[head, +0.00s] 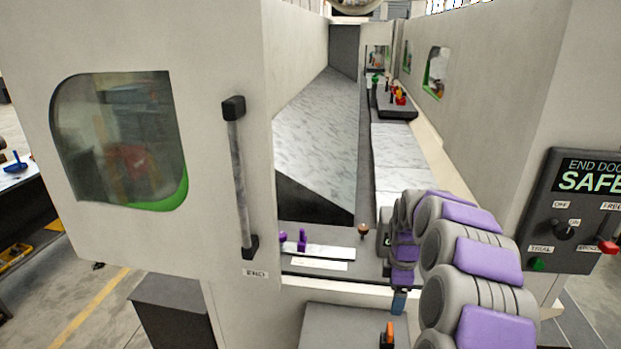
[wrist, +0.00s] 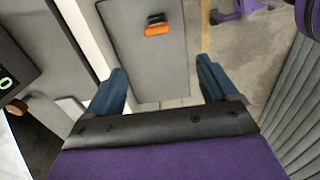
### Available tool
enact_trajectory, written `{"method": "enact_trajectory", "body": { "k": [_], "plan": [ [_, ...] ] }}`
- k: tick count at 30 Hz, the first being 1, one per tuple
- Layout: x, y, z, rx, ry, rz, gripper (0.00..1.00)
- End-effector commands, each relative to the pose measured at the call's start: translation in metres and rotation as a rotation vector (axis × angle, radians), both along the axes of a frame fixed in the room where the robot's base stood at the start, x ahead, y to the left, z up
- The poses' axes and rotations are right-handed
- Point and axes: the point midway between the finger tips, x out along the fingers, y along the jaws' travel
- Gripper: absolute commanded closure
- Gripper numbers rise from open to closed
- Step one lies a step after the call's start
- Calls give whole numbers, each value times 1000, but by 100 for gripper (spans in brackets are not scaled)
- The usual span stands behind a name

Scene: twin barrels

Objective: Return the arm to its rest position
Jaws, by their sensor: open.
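My arm, grey with purple panels, reaches up from the bottom right of the head view to the front of the machine opening. My gripper (head: 399,302) hangs down at the arm's far end, by the machine's front sill, small and partly hidden. In the wrist view my gripper (wrist: 161,84) shows two blue fingers wide apart with nothing between them. Beyond the fingers is a grey panel with an orange-and-black switch (wrist: 157,28).
A white machine door (head: 140,215) with a bar handle (head: 240,180) stands left of the arm. A dark control panel (head: 570,225) is close on the right. A grey box (head: 340,325) with an orange switch (head: 388,333) sits below the opening. Purple knobs (head: 302,241) stand on the sill.

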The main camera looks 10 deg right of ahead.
Motion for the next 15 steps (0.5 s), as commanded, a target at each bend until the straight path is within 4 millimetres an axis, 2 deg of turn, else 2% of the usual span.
{"method": "enact_trajectory", "body": {
  "k": [5,9,15],
  "plan": [
    [-30,34,29,17,6,-95,13],
    [-67,65,55,26,22,-216,13],
    [-128,101,81,23,53,-397,13]
  ]
}}
